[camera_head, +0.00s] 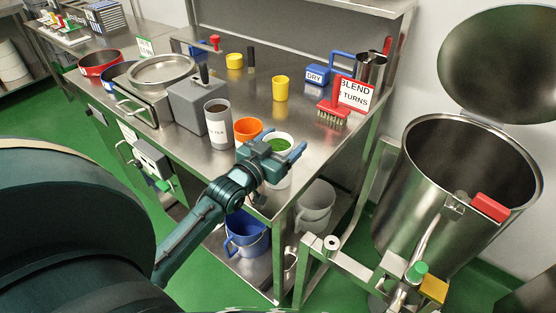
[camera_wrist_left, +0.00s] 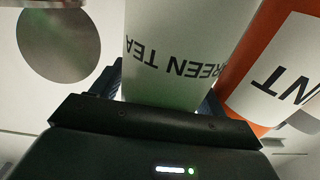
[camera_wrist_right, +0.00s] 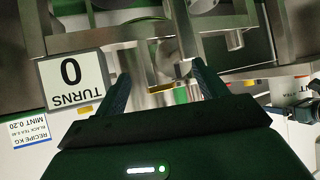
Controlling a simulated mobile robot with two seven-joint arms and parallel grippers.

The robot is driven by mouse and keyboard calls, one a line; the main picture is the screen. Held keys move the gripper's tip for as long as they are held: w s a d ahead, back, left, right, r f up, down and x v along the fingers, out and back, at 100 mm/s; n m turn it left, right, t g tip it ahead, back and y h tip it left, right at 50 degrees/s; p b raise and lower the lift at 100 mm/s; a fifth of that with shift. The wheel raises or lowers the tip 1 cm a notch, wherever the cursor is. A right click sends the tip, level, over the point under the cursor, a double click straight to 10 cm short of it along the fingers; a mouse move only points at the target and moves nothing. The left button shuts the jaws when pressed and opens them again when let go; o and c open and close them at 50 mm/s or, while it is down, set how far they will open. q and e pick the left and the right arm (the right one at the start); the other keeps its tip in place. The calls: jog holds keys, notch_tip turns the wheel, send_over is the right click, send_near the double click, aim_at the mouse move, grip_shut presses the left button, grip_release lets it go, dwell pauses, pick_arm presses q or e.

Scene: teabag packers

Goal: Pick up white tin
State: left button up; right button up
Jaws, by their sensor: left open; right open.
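The white tin (camera_head: 283,182) with green contents stands at the table's near right corner, partly covered by my left gripper in the head view. In the left wrist view the white tin (camera_wrist_left: 165,50) shows its GREEN TEA label between the fingers. My left gripper (camera_head: 281,147) is open, with a finger on either side of the tin; whether they touch it I cannot tell. My right gripper (camera_wrist_right: 165,80) is open in its own wrist view, outside the head view, pointing toward metal frame parts. No tin shows between its fingers.
An orange tin (camera_head: 247,128) stands close beside the white tin, with a dark-topped tea tin (camera_head: 217,125) beyond. A yellow cup (camera_head: 280,88) and red brush (camera_head: 333,112) are farther back. A steel drum (camera_head: 450,230) stands right. A TURNS counter (camera_wrist_right: 73,80) is near my right gripper.

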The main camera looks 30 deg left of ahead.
pick_arm(q)
jog(key=c, duration=1)
